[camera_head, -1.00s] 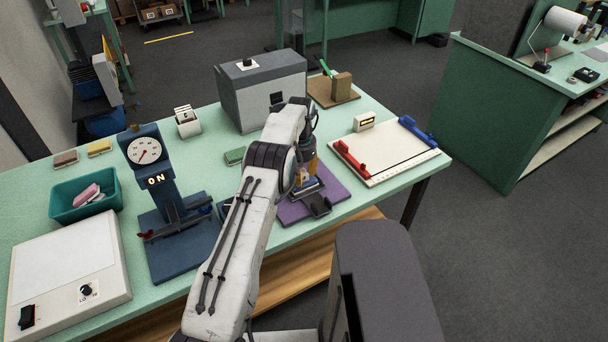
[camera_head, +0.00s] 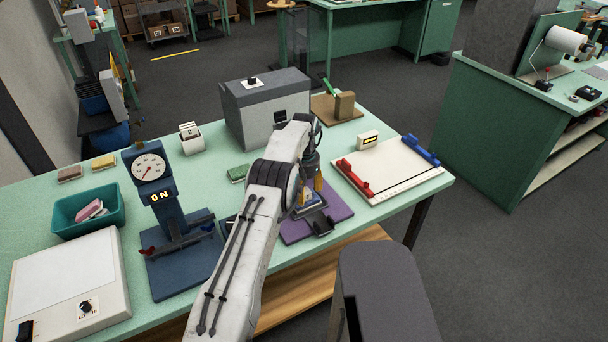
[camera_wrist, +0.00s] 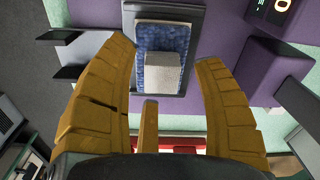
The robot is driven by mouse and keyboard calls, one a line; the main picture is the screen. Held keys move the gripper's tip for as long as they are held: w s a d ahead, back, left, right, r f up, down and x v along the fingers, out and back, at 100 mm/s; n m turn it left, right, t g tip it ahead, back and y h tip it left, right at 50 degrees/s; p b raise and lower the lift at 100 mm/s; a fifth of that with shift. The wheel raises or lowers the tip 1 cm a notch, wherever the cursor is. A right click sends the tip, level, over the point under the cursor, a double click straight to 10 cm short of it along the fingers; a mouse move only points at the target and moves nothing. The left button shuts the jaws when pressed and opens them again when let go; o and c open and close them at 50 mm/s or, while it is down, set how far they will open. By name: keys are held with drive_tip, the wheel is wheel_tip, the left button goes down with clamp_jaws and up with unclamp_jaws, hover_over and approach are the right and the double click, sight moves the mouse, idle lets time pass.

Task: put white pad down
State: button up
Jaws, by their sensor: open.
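In the wrist view a small white pad (camera_wrist: 162,72) lies on a blue textured block (camera_wrist: 161,42), set in a dark grey frame (camera_wrist: 190,20). My arm hides part of this spot, and the white pad cannot be made out there.
A teal bin (camera_head: 62,222) with pink and white pieces stands left, beside a blue dial stand (camera_head: 172,205). A grey box (camera_head: 262,110) stands behind my arm. A white board with red and blue bars (camera_head: 388,172) lies right of the mat.

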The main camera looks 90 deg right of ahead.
wheel_tip(320, 180, up, 2)
drive_tip(key=shift+r+b, duration=0.1)
drive_tip(key=shift+b, duration=0.65)
wheel_tip(320, 180, up, 9)
drive_tip(key=p, duration=0.3)
drive_tip(key=shift+a, duration=0.15)
drive_tip(key=shift+w, duration=0.1)
